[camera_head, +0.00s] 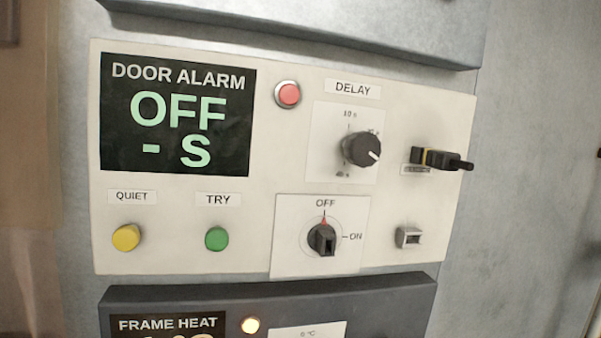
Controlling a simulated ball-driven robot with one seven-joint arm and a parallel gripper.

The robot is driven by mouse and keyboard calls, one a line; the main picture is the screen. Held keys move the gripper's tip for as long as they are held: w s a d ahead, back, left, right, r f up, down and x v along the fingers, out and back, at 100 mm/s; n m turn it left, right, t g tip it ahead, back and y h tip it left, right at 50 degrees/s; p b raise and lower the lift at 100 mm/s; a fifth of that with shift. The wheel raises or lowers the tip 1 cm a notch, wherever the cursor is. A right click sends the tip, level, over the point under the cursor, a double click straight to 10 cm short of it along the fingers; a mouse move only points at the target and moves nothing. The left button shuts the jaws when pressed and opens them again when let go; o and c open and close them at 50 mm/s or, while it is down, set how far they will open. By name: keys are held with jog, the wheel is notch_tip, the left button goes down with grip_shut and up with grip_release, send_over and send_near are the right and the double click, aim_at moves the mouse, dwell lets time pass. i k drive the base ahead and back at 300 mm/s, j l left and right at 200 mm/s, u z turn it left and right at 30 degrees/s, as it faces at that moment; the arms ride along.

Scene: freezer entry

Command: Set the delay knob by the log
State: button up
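The delay knob (361,150) is a round black knob with a white pointer line, on a white plate under the label DELAY (353,88). Its pointer aims to the right and slightly down. The dial has marks around it; "10 s" shows at the top, and the others are too blurred or covered to read surely. The door alarm display (178,116) reads "DOOR ALARM OFF - S" in pale green and white on black. The log is not in view. My gripper is not in view.
Below the delay knob is an OFF/ON rotary switch (322,239), with its red mark at OFF. A red button or lamp (288,94), yellow QUIET button (126,237), green TRY button (217,239) and protruding black lever (442,160) surround it. A frame heat panel (270,305) lies below.

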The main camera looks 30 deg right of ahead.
aim_at(362, 149)
jog(key=u, duration=0.4)
jog(key=k+l+u, duration=0.1)
jog(key=u, duration=0.3)
jog(key=k+u, duration=0.15)
jog(key=u, duration=0.7)
jog(key=k+j, duration=0.05)
